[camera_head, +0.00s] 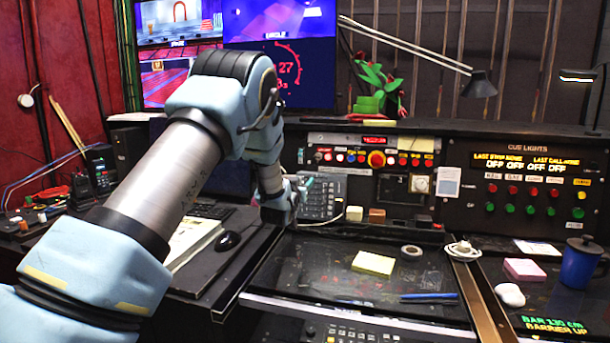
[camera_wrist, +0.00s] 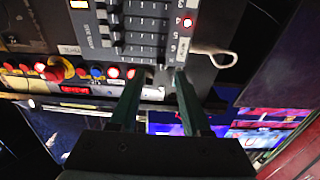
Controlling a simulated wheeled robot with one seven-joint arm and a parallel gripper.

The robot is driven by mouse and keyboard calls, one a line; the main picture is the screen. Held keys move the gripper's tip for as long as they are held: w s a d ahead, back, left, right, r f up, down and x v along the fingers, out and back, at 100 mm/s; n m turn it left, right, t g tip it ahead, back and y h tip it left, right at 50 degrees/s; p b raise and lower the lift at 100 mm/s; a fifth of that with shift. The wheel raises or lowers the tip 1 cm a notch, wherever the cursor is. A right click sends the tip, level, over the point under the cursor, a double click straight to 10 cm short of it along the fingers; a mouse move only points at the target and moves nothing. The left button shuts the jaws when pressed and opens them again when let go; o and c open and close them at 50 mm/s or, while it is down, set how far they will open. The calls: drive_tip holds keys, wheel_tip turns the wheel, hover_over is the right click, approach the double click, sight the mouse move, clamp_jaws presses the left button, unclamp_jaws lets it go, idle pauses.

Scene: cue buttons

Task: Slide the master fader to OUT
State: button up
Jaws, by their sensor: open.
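The grey fader panel (camera_head: 322,197) stands on the desk at the left end of the control console. In the wrist view the fader panel (camera_wrist: 140,28) shows several dark slots and small caps, with numbers down its right side and a lit red light. I cannot tell which fader is the master, and no OUT mark is readable. My gripper (camera_head: 300,190) is at the panel's left side, partly hidden by my arm. In the wrist view my gripper (camera_wrist: 155,82) is open, its two dark green fingers apart with nothing clearly between them, near the panel's edge.
A row of lit buttons and a red emergency knob (camera_head: 376,159) lies right of the panel. A pale loop-shaped piece (camera_wrist: 215,55) sticks out beside the panel. A yellow note pad (camera_head: 373,263), tape roll (camera_head: 411,250) and blue mug (camera_head: 581,262) stand on the desk.

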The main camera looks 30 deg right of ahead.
sight(306, 178)
drive_tip(key=shift+p+x, duration=0.4)
drive_tip(key=shift+x, duration=1.15)
clamp_jaws()
idle(0.3)
